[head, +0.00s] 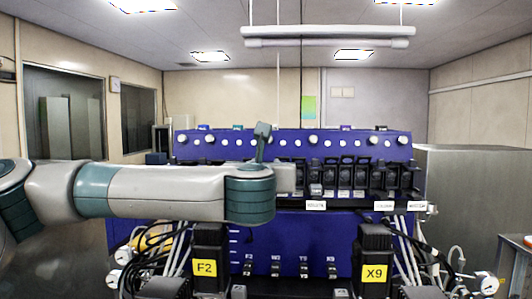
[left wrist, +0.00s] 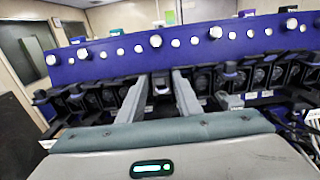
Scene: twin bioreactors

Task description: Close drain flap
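A row of black valve-like fittings with flaps (head: 345,175) runs across the front of the blue bioreactor panel (head: 225,148). Which one is the drain flap, I cannot tell. My left arm reaches in from the left, and its wrist hides the left part of the row in the head view. In the left wrist view my left gripper (left wrist: 160,82) points at the row with its two grey fingers apart. One black fitting with a pale front (left wrist: 161,86) shows between the fingertips; contact cannot be made out. My right gripper is not in view.
Two black units labelled F2 (head: 205,268) and X9 (head: 374,272) stand in front of the blue lower housing (head: 290,232). Cables and tubes hang at both sides. A grey metal cabinet (head: 475,190) stands on the right. White knobs (head: 300,143) line the panel top.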

